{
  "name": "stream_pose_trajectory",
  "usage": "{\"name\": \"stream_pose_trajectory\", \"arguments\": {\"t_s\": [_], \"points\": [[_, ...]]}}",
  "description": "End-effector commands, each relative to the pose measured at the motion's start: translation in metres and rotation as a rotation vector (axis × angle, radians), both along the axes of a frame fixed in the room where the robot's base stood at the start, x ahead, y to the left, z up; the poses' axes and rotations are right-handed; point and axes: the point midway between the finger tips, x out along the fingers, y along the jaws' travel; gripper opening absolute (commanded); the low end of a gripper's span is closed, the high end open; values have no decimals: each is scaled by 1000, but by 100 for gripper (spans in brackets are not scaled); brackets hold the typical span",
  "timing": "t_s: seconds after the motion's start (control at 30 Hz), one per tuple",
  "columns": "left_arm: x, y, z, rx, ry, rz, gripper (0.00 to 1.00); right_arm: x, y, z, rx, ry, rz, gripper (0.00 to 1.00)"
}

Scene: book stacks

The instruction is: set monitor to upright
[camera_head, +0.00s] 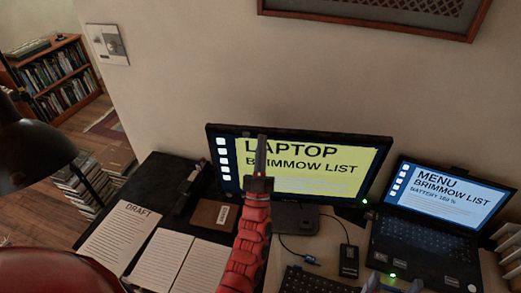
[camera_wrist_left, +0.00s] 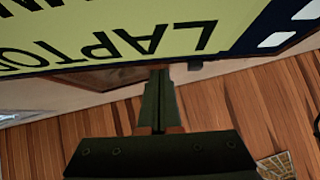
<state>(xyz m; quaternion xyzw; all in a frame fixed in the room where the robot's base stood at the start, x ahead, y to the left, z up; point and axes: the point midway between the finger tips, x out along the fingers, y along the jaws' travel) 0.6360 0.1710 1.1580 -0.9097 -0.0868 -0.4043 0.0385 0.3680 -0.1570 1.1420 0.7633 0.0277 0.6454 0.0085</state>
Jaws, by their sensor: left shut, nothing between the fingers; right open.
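The monitor (camera_head: 310,172) stands on the dark desk, a yellow screen with a blue strip showing "LAPTOP BRIMMOW LIST". Its dark stand base (camera_head: 296,217) shows below it. The screen is in landscape, its top edge sloping slightly down to the right in the head view; its backward lean is hard to judge. My left gripper (camera_head: 261,155) is shut and empty, its fingers overlapping the screen near the top edge. In the left wrist view the fingertips (camera_wrist_left: 160,75) are close to the monitor's edge (camera_wrist_left: 100,67); contact is unclear. My right gripper (camera_head: 393,287) is open, only partly visible at the bottom.
An open laptop (camera_head: 440,195) stands right of the monitor. A keyboard (camera_head: 312,281) and a small black box (camera_head: 348,261) lie in front. Papers (camera_head: 165,258) cover the left of the desk. A black lamp (camera_head: 28,150) is at far left. The wall is close behind.

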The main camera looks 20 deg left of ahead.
Motion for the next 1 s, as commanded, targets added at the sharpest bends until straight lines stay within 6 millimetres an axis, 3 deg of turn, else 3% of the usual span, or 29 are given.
{"name": "stream_pose_trajectory", "arguments": {"t_s": [1.0], "points": [[17,4,3,-10,51,1,0,0,0,-12,0,0,0,76]]}}
